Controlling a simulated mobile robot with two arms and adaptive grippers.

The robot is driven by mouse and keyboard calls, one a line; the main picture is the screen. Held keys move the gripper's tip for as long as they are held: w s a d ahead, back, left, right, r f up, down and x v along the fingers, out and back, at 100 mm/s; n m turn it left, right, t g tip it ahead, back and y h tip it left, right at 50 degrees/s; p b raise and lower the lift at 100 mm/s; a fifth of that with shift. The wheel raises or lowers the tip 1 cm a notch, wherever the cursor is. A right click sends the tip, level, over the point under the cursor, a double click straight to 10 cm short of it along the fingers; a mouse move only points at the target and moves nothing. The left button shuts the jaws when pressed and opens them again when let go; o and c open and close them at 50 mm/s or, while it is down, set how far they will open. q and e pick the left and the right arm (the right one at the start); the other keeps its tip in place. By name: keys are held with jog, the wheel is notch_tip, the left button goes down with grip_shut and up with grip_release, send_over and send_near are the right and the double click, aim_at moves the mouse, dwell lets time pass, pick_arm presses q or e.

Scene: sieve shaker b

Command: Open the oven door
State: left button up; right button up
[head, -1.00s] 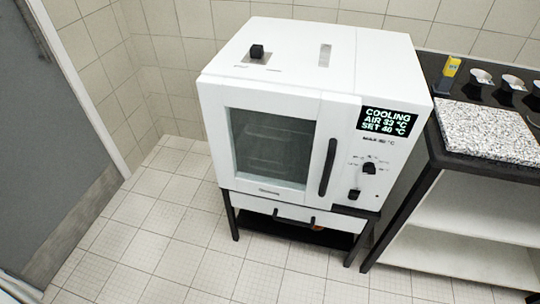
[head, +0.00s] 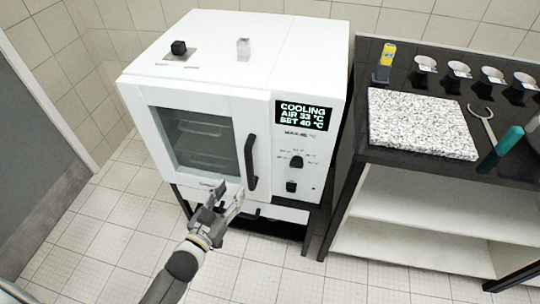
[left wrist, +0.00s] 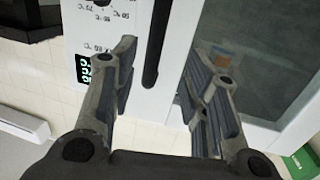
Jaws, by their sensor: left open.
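The white oven (head: 300,60) stands on a dark-legged stand, with its glass door (head: 192,140) shut. The black vertical door handle (head: 251,162) is on the right side of the door. My left gripper (head: 228,197) is in front of the lower door, just left of and below the handle in the head view, apart from it. In the left wrist view the open fingers (left wrist: 160,85) point at the oven front, and the handle (left wrist: 158,45) lies between them, farther off. My right gripper is not in view.
The oven's display (head: 304,115) reads COOLING, with knobs below. A dark bench (head: 400,175) to the right holds a speckled slab (head: 420,122), several small cups, tongs (head: 484,122) and a yellow item (head: 386,60). The tiled floor (head: 90,250) at left is clear.

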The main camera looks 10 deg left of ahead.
aim_at(247, 162)
pick_arm(q)
jog(key=shift+t, duration=0.3)
jog(key=w+r, duration=0.1)
jog(key=w, duration=0.1)
jog(key=w+d+r, duration=0.1)
jog(key=w, duration=0.1)
jog(key=w+r, duration=0.1)
jog(key=shift+w+d+p, duration=0.3)
jog(key=shift+w+p, duration=0.1)
jog(key=x, duration=0.4)
jog(key=shift+f, duration=0.15)
jog(key=shift+w+d+f, duration=0.1)
jog(key=shift+w+d, duration=0.1)
jog(key=shift+w, duration=0.35)
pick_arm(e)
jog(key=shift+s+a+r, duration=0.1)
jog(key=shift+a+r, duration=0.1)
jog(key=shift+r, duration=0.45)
pick_arm(q)
jog(key=shift+c, duration=0.3)
grip_shut()
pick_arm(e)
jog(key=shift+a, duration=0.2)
